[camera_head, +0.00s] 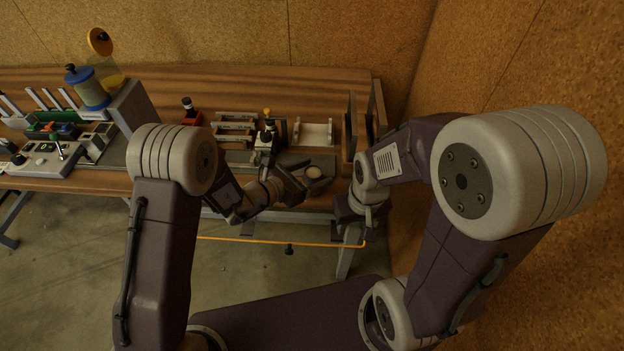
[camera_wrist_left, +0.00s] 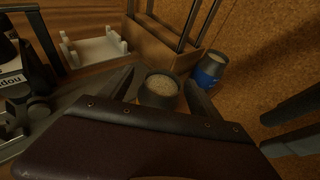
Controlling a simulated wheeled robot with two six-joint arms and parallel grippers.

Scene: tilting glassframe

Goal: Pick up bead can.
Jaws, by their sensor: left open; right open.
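The bead can (camera_wrist_left: 158,92), a dark can filled to near its rim with pale beads, stands between the two fingers of my left gripper (camera_wrist_left: 160,97) in the left wrist view. The can's lower part is hidden by the gripper body. My right gripper (camera_head: 347,209) is open and empty, right of the can; its dark fingers (camera_wrist_left: 292,124) show at the wrist view's right edge.
A blue can (camera_wrist_left: 210,67) stands right of the bead can, beside a wooden rack (camera_wrist_left: 165,40). A white cradle (camera_wrist_left: 95,49) lies behind left. Bottles and small fixtures (camera_head: 235,130) stand further left. A cork wall (camera_head: 480,60) closes the right side.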

